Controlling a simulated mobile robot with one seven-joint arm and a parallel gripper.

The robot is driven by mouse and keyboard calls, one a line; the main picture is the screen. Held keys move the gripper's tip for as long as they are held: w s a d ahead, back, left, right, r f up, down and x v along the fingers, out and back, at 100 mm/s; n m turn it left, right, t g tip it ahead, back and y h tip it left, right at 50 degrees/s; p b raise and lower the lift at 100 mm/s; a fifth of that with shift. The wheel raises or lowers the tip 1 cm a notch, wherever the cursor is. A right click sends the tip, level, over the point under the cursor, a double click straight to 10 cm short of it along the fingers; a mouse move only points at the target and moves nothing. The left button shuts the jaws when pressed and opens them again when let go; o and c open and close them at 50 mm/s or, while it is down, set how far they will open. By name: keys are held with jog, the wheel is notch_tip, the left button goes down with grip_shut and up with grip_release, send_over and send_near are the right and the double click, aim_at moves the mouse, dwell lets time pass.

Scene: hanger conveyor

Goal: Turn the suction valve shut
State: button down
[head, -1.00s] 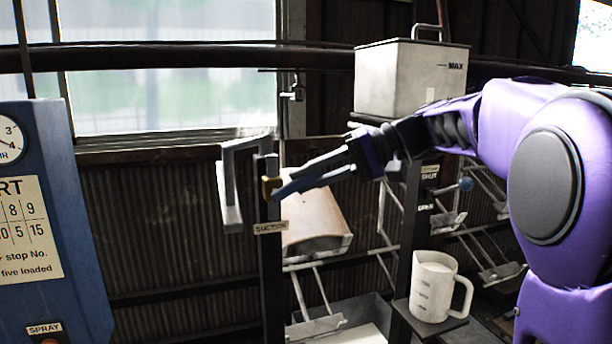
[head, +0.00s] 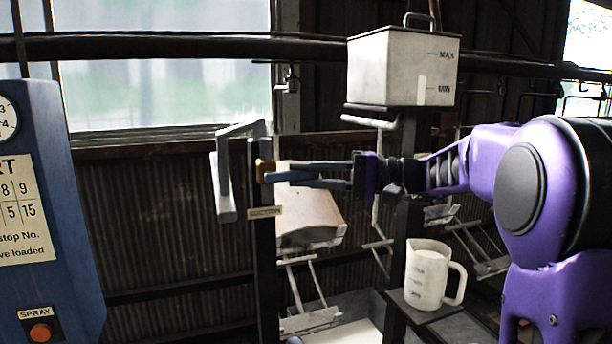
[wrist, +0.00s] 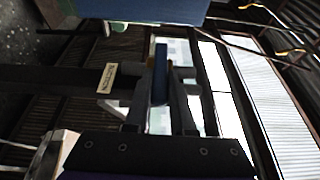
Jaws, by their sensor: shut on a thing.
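The suction valve has a small brass-coloured body (head: 263,171) on a dark upright post, above a SUCTION label (head: 264,212). Its blue lever (head: 290,176) points right from the body and lies about level in the head view. My gripper (head: 296,174) reaches in from the right, with one finger above and one below the lever. In the wrist view the blue lever (wrist: 160,82) stands between the two fingers of my gripper (wrist: 160,88), which are shut on it. The fingers hide part of the lever.
A blue control panel (head: 70,200) stands at far left. A white tank (head: 400,70) is on a stand behind my arm, and a measuring jug (head: 428,274) sits on a low shelf below it.

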jog(key=c, duration=0.8)
grip_release()
jog(key=shift+o, duration=0.2)
jog(key=s+d, duration=0.1)
jog(key=d, duration=1.6)
jog(key=shift+s+d+f+p, duration=0.15)
jog(key=shift+s+d+p, duration=0.05)
jog(key=shift+p, duration=0.15)
jog(key=shift+a, duration=0.1)
